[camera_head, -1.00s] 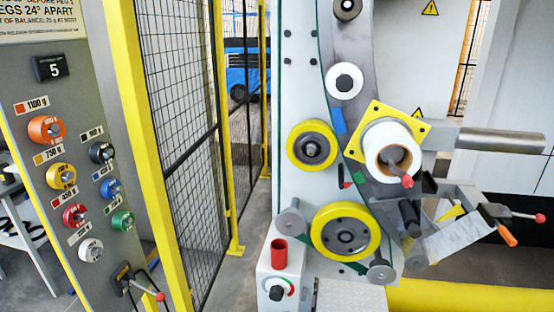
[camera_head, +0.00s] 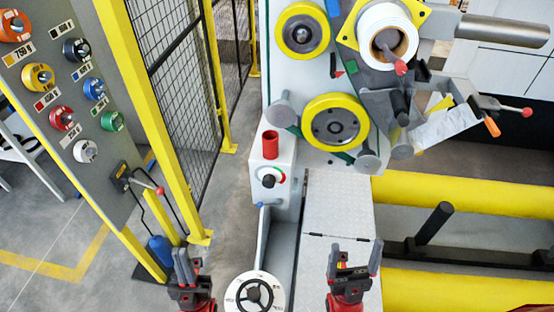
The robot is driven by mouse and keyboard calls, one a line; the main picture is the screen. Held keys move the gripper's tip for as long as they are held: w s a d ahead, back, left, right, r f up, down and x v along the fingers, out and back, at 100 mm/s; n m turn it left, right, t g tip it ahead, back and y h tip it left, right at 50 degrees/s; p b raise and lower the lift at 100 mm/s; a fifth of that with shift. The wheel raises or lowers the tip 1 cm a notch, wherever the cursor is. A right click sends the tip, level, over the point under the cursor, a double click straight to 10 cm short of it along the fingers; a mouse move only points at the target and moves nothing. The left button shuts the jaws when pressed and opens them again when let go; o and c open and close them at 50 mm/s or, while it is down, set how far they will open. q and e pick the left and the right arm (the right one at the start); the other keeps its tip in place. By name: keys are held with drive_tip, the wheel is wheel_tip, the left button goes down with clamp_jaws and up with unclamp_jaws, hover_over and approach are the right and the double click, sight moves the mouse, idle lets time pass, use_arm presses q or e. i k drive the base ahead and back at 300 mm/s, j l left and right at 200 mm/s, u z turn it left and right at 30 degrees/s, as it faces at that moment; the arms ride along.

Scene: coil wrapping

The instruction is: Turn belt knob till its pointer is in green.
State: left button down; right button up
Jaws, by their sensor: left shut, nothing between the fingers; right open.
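The belt knob (camera_head: 268,181) is a small black dial on the front of a pale grey box below the yellow wheels. The pointer is too small to read. My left gripper (camera_head: 186,262) is at the bottom, left of and nearer than the knob, with its fingers shut and empty. My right gripper (camera_head: 354,258) is at the bottom right, its fingers apart and empty. Neither gripper touches the knob.
A white handwheel (camera_head: 254,293) lies between my grippers. A metal plate (camera_head: 338,208) is to the right. The weight panel (camera_head: 65,105) and yellow post are left.

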sight(268, 181)
drive_tip(key=j+z, duration=0.35)
drive_tip(key=j, duration=1.05)
drive_tip(key=i, duration=0.05)
